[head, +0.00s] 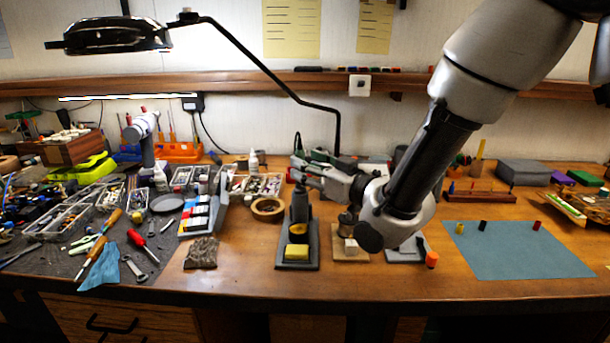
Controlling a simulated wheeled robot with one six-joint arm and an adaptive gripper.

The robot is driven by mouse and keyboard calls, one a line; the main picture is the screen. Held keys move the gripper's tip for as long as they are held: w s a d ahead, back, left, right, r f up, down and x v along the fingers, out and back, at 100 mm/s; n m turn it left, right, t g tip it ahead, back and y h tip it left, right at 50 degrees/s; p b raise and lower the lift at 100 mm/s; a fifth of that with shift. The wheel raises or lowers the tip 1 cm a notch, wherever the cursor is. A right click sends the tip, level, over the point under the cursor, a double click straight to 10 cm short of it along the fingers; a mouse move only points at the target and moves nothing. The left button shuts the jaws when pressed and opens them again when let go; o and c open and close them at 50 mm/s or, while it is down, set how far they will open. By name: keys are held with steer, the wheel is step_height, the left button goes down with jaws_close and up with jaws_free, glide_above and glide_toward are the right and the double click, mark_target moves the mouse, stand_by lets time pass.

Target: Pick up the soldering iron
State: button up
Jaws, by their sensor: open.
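A dark soldering stand (283,262) with a yellow sponge (297,252) stands near the front middle of the bench. A dark upright piece (300,207) rises at its back; this looks like the soldering iron in its holder, but I cannot clearly tell iron from holder. My gripper (294,170) is open and points left. Its fingers are at the top of this upright piece, overlapping it in the picture; I cannot tell whether they touch. My arm comes from the upper right and hides part of the bench behind it.
A tape roll (267,208) and a parts tray lie left of the stand. A blue-grey mat (515,250) with small items lies right. A lamp arm (270,70) reaches over the back. Tools crowd the left; the front right wood is mostly clear.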

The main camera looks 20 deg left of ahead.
mark_target(300, 189)
steer(key=x, duration=0.3)
steer(key=shift+w+a, duration=0.25)
steer(key=shift+w, duration=0.1)
jaws_close()
step_height(300, 189, up, 18)
stand_by(0.6)
